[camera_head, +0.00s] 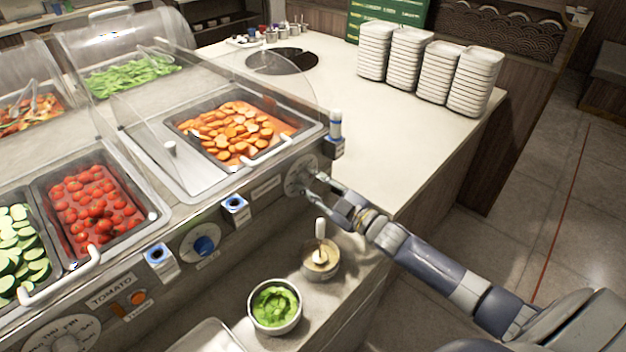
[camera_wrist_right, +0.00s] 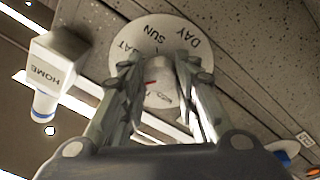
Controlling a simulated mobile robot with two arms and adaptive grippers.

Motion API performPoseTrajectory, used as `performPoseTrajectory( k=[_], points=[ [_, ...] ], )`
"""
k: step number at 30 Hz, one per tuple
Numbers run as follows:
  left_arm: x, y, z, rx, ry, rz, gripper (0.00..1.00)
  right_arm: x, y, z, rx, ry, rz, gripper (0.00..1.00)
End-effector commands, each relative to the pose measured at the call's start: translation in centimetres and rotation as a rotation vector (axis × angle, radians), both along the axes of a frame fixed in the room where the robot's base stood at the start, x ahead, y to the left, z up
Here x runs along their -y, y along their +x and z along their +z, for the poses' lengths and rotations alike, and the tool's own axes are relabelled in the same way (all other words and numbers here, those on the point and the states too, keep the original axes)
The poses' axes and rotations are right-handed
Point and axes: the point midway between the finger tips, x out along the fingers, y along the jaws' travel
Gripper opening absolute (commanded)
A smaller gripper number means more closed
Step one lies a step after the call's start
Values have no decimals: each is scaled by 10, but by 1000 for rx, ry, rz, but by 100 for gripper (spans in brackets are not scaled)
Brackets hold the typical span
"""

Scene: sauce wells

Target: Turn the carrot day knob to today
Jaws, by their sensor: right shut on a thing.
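The carrot day dial (camera_head: 297,176) is a round pale plate on the counter's front panel, below the tray of sliced carrots (camera_head: 232,130). In the right wrist view the dial plate (camera_wrist_right: 160,24) shows the words DAY, SUN and SAT; the rest of its rim is hidden by my fingers. My right gripper (camera_head: 318,181) reaches the dial from the right. In the wrist view its two fingers (camera_wrist_right: 158,68) are shut on the grey day knob (camera_wrist_right: 160,97), one on each side. A small red mark shows near the knob. My left gripper is not in view.
A white box marked HOME (camera_wrist_right: 57,72) sits beside the dial. A blue knob (camera_head: 204,246) is on the panel to the left. Bowls of green (camera_head: 275,306) and pale sauce (camera_head: 321,258) stand on the ledge below. A tomato dial (camera_head: 75,338) is at lower left.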

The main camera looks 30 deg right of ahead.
Motion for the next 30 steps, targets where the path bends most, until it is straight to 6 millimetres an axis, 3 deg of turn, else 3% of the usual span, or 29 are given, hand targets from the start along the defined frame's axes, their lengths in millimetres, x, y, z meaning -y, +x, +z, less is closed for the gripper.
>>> performPoseTrajectory(
  k=[9,24,25,27,30],
  points=[
    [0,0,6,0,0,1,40,0,0,-1,-38,99,-2,5],
    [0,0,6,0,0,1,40,0,-1,-2,-44,112,-1,5],
    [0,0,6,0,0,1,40,0,-1,-2,-44,112,-1,33],
    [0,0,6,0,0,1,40,0,-1,-2,-43,111,-1,49],
    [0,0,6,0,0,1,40,0,0,-2,-42,112,-1,49]
  ],
)
